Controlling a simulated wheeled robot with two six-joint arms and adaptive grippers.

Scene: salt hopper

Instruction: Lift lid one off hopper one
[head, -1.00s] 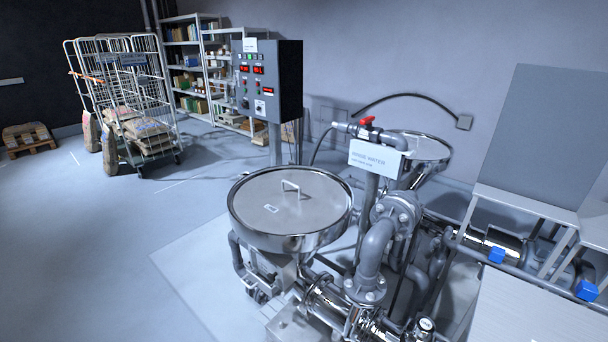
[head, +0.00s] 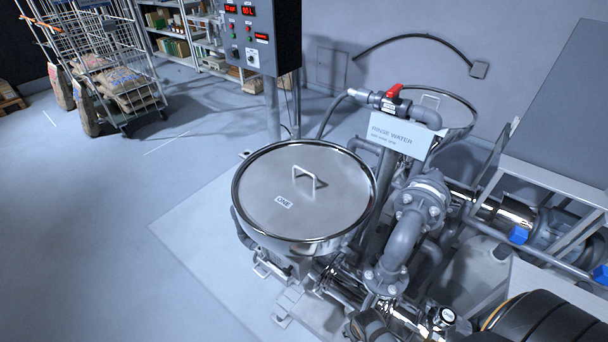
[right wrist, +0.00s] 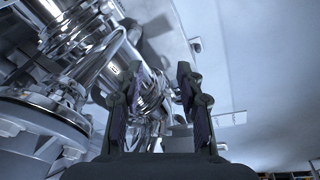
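Lid one (head: 310,200) is a round grey metal disc lying flat on top of hopper one (head: 285,245). It bears a white label reading ONE (head: 284,202) and an upright bar handle (head: 306,177). No gripper touches the handle. In the right wrist view my right gripper (right wrist: 160,95) has its two dark fingers apart with nothing between them; shiny pipework shows behind and left of them. A dark rounded part at the lower right of the head view looks like my right arm. My left gripper is out of view.
A second hopper (head: 450,112) stands behind a RINSE WATER sign (head: 398,134) and a red-handled valve (head: 394,91). Grey pipes (head: 405,235) rise close right of hopper one. A control panel (head: 258,30) stands behind. The floor left of hopper one is clear.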

